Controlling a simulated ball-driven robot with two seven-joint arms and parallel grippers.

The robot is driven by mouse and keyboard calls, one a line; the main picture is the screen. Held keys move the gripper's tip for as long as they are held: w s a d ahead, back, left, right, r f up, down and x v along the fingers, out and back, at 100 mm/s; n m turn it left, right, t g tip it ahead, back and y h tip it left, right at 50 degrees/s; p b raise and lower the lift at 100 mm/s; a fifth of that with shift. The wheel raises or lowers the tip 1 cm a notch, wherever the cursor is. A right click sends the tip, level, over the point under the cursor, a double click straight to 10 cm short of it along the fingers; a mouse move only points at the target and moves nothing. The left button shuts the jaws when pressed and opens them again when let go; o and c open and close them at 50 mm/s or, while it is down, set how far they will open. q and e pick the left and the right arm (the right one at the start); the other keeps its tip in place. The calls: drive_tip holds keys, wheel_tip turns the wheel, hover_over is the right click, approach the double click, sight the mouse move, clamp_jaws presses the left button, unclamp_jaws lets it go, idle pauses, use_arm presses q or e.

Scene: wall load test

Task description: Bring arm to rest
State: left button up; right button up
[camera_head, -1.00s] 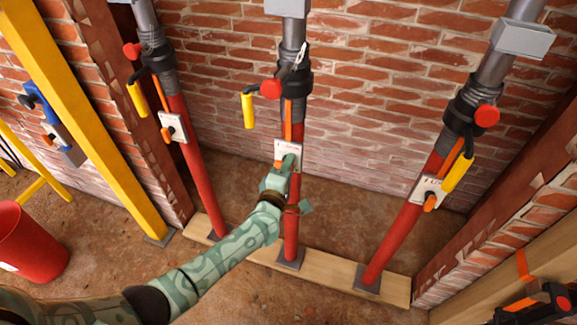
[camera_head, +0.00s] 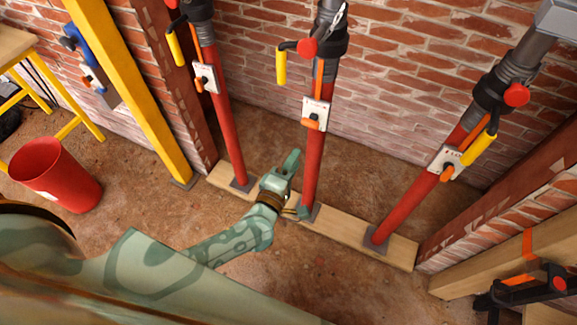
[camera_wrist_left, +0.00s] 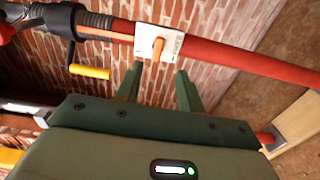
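My left arm comes in from the lower left of the head view, patterned pale green. Its gripper (camera_head: 299,187) is low in front of the middle red prop (camera_head: 312,170), below that prop's white tag (camera_head: 315,113) with an orange lever. In the left wrist view the two green fingers (camera_wrist_left: 160,70) stand apart with nothing held between them. The tag (camera_wrist_left: 158,42) and the red prop (camera_wrist_left: 235,57) lie beyond the fingertips, and the gripper looks clear of them. My right gripper shows in neither view.
A left prop (camera_head: 228,135) and a right prop (camera_head: 410,205) stand on the same wooden plank (camera_head: 335,232), before a brick wall (camera_head: 420,80). A yellow post (camera_head: 130,90) and red bucket (camera_head: 55,175) are at left. A wooden beam (camera_head: 465,275) is at lower right.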

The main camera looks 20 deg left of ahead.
use_arm(q)
drive_tip(key=shift+s, duration=1.05)
